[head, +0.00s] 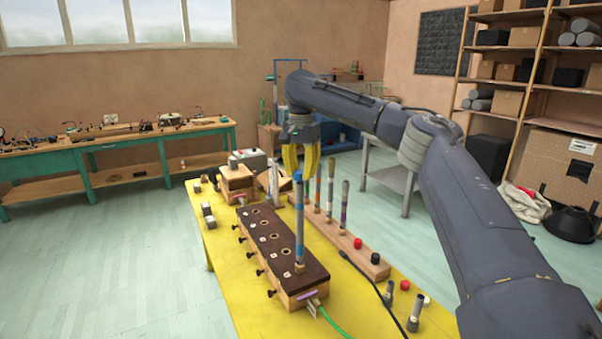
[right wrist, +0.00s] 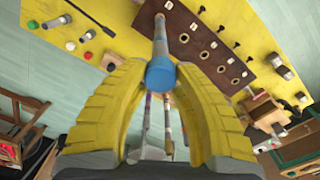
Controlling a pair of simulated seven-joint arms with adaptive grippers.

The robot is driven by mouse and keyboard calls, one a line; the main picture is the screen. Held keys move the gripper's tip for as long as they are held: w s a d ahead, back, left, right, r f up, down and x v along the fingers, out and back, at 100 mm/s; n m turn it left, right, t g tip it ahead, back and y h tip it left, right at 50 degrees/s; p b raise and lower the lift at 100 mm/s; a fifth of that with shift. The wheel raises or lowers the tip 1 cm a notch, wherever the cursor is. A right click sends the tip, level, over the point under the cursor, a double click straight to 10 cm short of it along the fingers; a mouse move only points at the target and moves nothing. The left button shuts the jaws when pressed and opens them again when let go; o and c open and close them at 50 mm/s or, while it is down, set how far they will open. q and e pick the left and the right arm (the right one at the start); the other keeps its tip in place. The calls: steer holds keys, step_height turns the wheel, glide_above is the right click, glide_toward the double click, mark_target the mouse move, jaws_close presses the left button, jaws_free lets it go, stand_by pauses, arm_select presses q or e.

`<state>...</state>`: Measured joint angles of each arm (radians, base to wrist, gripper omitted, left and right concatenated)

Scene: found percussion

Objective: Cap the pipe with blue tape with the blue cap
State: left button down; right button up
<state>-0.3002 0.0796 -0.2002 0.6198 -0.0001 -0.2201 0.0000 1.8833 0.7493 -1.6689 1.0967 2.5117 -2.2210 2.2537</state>
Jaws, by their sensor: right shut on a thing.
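A grey pipe (head: 299,232) stands upright in the dark-topped wooden box (head: 262,240), in its near-right part. A blue cap (head: 297,176) is at the pipe's top end. In the right wrist view the blue cap (right wrist: 161,74) lies in line with the grey pipe (right wrist: 160,42), between the yellow fingers. My right gripper (head: 301,171) is shut on the blue cap, above the box. My left gripper is not in view.
Several banded pipes stand in a wooden rack (head: 350,252) right of the box. A red cap (head: 404,285) and a grey cylinder (head: 415,312) are on the yellow table (head: 225,290). A green hose (head: 335,323) leaves the box's near end. A workbench (head: 110,140) stands behind.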

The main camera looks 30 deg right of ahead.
mark_target(301, 170)
steer(key=shift+f, duration=1.7)
stand_by(0.9)
steer(key=o, duration=0.9)
step_height(301, 170, up, 12)
stand_by(0.5)
